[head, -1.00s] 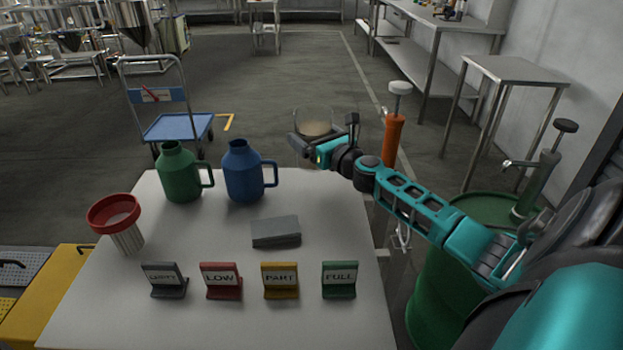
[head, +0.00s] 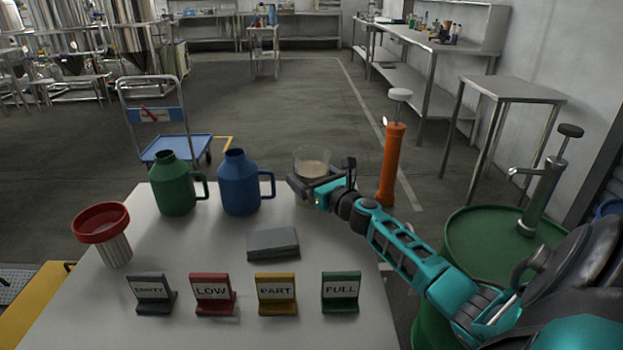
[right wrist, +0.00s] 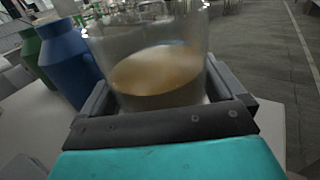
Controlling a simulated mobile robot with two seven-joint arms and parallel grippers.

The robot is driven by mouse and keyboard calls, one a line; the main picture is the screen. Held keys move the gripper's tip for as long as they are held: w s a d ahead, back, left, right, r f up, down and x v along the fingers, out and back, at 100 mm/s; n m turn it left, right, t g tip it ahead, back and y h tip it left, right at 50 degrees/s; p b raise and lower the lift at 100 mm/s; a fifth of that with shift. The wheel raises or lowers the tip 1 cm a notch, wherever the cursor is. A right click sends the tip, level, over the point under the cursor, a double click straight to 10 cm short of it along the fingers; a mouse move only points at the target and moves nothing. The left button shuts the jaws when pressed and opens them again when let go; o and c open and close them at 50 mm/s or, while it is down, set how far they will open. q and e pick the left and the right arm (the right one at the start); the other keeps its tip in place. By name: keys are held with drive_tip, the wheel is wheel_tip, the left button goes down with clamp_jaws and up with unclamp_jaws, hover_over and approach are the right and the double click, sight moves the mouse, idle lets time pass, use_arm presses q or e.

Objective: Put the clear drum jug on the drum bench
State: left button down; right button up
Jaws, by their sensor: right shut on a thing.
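The clear drum jug (head: 312,161) is see-through, with a tan liquid in its lower part. My right gripper (head: 320,185) is shut on it and holds it upright at the far right edge of the white-topped bench (head: 190,255), which I take as the drum bench. I cannot tell whether the jug's base touches the top; the gripper hides it. In the right wrist view the jug (right wrist: 165,50) sits between the two fingers (right wrist: 165,95). My left gripper is not in view.
A green jug (head: 173,190) and a blue jug (head: 240,187) stand left of the held jug. A red funnel (head: 102,222), a grey block (head: 272,243) and several label stands (head: 213,293) are nearer. An orange pump (head: 391,160) and green drum (head: 480,245) stand right.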

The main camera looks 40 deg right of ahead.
drive_tip(key=o, duration=1.1)
drive_tip(key=shift+f, duration=0.15)
drive_tip(key=s, duration=0.4)
drive_tip(key=s+a+p, duration=0.1)
drive_tip(key=s, duration=0.7)
drive_tip(key=shift+a+p, duration=0.2)
drive_tip(key=shift+p, duration=0.2)
